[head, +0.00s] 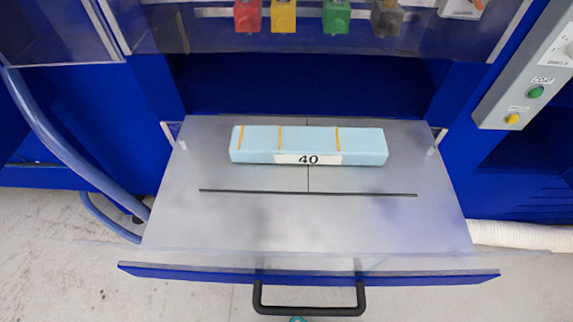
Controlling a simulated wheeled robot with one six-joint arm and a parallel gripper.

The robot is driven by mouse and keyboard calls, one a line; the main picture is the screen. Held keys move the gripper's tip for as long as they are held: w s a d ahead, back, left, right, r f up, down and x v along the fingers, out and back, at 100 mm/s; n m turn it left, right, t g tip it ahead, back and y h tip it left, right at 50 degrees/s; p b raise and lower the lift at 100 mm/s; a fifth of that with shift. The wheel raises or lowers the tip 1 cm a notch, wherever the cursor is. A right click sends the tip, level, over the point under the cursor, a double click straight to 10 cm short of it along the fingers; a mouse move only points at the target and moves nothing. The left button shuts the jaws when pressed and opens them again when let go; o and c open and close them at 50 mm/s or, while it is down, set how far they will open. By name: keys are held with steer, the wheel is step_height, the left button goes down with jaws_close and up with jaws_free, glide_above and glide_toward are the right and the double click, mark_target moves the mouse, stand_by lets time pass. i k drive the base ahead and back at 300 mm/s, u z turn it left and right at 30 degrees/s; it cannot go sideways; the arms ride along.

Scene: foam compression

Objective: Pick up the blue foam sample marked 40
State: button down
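The light blue foam sample (354,146) is a long block lying flat on the grey metal tray of a pulled-out drawer. A white label with the number 40 is on its near side, and several thin orange lines cross its left and middle parts. It lies crosswise over a dark centre line on the tray, behind a longer dark line. Nothing covers it. My gripper cannot be made out in this view.
The drawer tray (300,225) has a blue front with a black handle (310,310). Above and behind are a blue machine body and a clear panel with red, yellow, green and grey blocks (336,17). A control box (530,80) is at right. A small teal bit shows at the bottom edge.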

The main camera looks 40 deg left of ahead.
mark_target(281, 144)
steer(key=k, duration=0.8)
steer(key=u, duration=0.4)
steer(key=i, duration=0.8)
steer(key=z, duration=2.25)
steer(key=k, duration=1.35)
steer(key=u, duration=2.15)
